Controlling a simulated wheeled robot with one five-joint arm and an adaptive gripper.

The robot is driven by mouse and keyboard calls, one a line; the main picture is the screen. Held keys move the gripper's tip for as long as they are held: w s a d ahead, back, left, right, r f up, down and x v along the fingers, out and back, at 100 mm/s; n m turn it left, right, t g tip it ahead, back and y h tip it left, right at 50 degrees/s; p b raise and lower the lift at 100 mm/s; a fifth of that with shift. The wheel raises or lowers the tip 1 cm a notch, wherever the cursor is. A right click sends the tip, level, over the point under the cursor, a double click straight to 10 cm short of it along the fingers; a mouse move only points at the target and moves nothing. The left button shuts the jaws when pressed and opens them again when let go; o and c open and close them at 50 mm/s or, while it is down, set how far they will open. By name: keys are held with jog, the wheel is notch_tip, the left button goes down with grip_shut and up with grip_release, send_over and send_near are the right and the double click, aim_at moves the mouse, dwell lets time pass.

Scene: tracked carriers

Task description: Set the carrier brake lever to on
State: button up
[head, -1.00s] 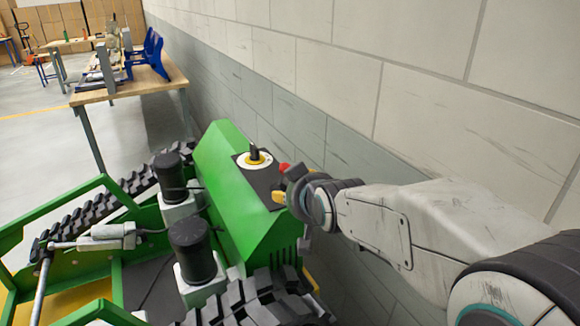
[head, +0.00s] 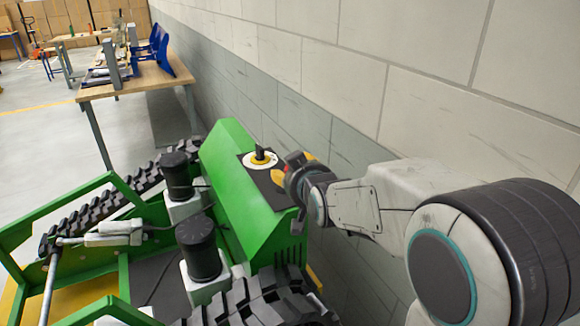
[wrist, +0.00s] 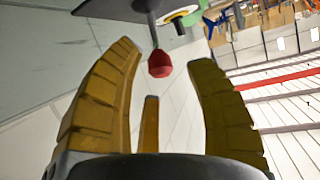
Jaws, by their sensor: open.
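The green carrier (head: 232,185) has a dark top panel with a black rotary knob (head: 260,153) on a yellow and white dial. In the wrist view a lever with a red knob (wrist: 160,64) on a dark stem (wrist: 152,30) lies between my fingertips. In the head view only a bit of the red knob (head: 309,155) shows behind my gripper (head: 284,171). My gripper (wrist: 163,56) is open, with its yellow-brown fingers either side of the red knob and gaps on both sides. The lever's on and off marks cannot be read.
A block wall (head: 340,90) runs close along the carrier's far right side, beside my arm. Two black cylinders (head: 199,250) and a rubber track (head: 255,298) stand nearer on the carrier. A wooden table (head: 140,82) is at the back left.

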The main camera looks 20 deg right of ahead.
jog(key=shift+x, duration=1.8)
jog(key=shift+o, duration=0.2)
grip_shut()
